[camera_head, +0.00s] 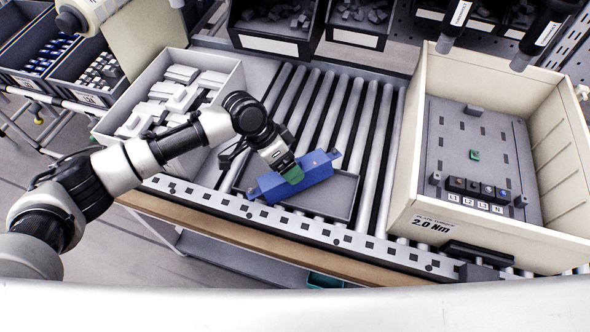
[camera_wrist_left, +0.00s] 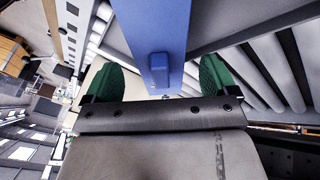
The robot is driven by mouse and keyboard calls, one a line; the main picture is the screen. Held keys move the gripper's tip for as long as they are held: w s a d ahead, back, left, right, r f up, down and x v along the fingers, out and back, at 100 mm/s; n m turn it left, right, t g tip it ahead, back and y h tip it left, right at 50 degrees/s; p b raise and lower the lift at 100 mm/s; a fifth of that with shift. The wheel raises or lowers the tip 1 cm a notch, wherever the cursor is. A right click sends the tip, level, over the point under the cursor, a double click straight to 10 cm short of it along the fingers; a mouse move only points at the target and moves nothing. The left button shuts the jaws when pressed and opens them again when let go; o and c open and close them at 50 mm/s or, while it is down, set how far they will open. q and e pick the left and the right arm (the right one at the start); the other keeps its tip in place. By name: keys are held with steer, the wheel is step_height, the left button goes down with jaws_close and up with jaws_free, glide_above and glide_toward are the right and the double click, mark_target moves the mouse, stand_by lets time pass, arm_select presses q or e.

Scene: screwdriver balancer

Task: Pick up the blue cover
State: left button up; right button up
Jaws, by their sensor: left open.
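The blue cover (camera_head: 318,166) is a long blue piece lying at an angle over the dark shallow tray (camera_head: 345,194) on the roller conveyor. My left gripper (camera_head: 291,174) is at the cover from above, its green fingertip overlapping the cover's middle. In the left wrist view, the cover (camera_wrist_left: 165,30) with its small raised tab passes between the two green finger pads (camera_wrist_left: 157,78). Gaps show on both sides, so the jaws are open and not clamped on it. The cover's part behind the gripper is hidden in the head view. My right gripper is not seen.
A bin of white parts (camera_head: 134,126) stands left of the conveyor. A large beige box (camera_head: 405,180) with a grey panel (camera_head: 470,150) stands on the right. Dark bins (camera_head: 275,42) sit at the back. Bare rollers (camera_head: 330,108) lie behind the tray.

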arm_select(q)
steer(key=x, duration=0.4)
steer(key=shift+f, duration=0.1)
steer(key=c, duration=1)
steer(key=shift+c, duration=0.2)
